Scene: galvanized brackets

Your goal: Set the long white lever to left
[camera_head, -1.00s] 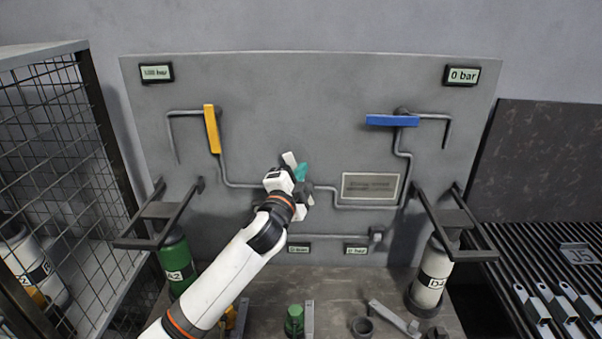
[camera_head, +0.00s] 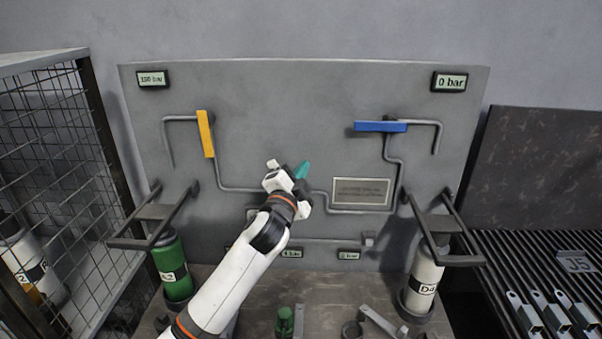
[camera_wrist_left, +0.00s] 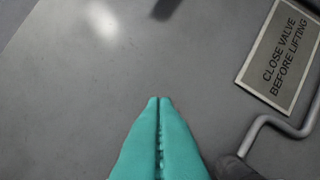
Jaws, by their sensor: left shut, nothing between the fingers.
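I see no long white lever clearly in either view; my left arm covers part of the panel's middle. A small white piece (camera_head: 273,164) shows beside my left wrist; I cannot tell if it is mine. My left gripper (camera_head: 304,168) has teal fingers, is shut and empty, and is in front of the grey panel (camera_head: 290,100). In the left wrist view its closed fingertips (camera_wrist_left: 159,99) point at bare panel, left of the "CLOSE VALVE BEFORE LIFTING" plate (camera_wrist_left: 281,55). My right gripper is not in view.
A yellow lever (camera_head: 205,134) stands upright at left; a blue lever (camera_head: 380,127) lies level at right. Grey pipes cross the panel. A green cylinder (camera_head: 173,268) and a white one (camera_head: 424,280) stand below. A mesh cage (camera_head: 60,140) is at left.

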